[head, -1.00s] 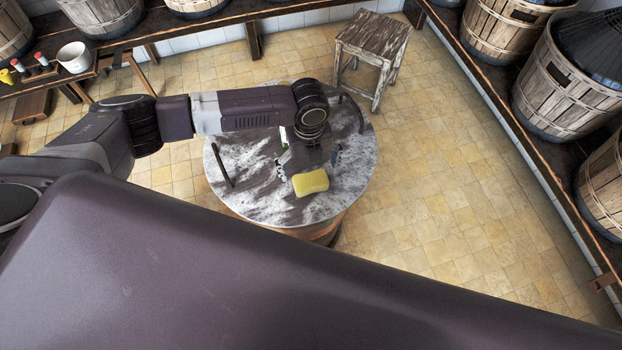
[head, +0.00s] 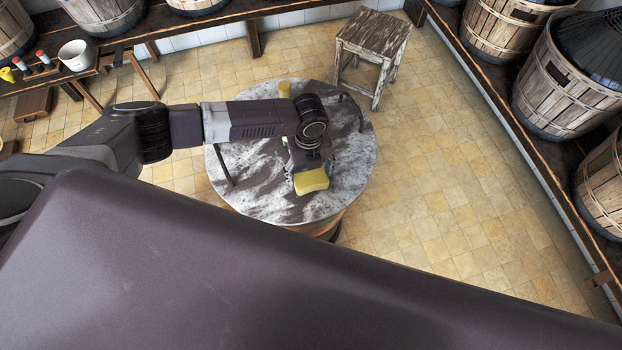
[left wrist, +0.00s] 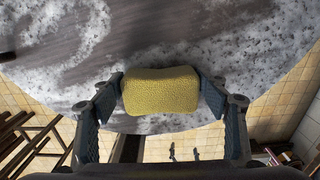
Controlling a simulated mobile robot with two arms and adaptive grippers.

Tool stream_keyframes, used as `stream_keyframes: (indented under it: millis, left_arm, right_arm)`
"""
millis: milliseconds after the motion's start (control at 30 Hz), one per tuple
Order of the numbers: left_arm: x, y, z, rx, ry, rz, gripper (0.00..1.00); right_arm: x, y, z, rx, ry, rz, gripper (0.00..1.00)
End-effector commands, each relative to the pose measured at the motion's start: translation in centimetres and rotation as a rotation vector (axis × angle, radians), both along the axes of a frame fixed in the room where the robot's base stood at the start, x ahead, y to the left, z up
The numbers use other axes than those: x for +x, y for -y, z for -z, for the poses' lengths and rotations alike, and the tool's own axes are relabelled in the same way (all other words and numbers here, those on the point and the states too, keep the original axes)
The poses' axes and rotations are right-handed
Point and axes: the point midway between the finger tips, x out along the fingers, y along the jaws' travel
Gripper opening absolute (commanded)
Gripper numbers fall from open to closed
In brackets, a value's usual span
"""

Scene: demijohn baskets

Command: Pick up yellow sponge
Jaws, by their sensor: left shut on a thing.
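The yellow sponge (head: 311,181) is at the near side of the round marble-topped table (head: 245,195). My left gripper (head: 309,174) reaches over the table from the left and is shut on the sponge. In the left wrist view the sponge (left wrist: 161,91) sits between the two fingers, one against each end, with the marble top (left wrist: 200,40) behind it. I cannot tell whether the sponge is clear of the table top. My right gripper is in neither view.
A yellowish item (head: 284,89) shows at the table's far edge, partly behind my arm. A wooden stool (head: 374,45) stands beyond the table. Shelves with wooden baskets (head: 570,80) line the right and back. A white bucket (head: 76,55) is at the upper left. Tiled floor on the right is free.

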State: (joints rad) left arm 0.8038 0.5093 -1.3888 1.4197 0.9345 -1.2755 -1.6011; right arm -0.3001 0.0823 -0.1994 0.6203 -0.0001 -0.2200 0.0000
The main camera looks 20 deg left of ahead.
Motion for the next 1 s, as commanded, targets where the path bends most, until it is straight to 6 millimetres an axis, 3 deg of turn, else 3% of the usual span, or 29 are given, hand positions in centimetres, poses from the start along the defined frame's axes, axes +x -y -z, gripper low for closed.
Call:
stream_keyframes:
  millis: [267,467,800,1000]
  left_arm:
    - [0.1,0.0,-0.4,-0.001,0.001,0.000,0.49]
    - [0.2,0.0,-2.6,-0.001,0.004,0.002,0.49]
    - [0.2,0.0,-12.4,-0.001,0.007,0.002,0.49]
    - [0.1,0.0,-17.0,-0.001,0.006,0.001,0.49]
  right_arm:
    - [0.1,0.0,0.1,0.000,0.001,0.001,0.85]
    - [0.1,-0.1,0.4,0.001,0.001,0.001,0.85]
    - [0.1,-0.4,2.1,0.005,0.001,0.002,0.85]
    - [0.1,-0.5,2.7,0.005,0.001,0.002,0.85]
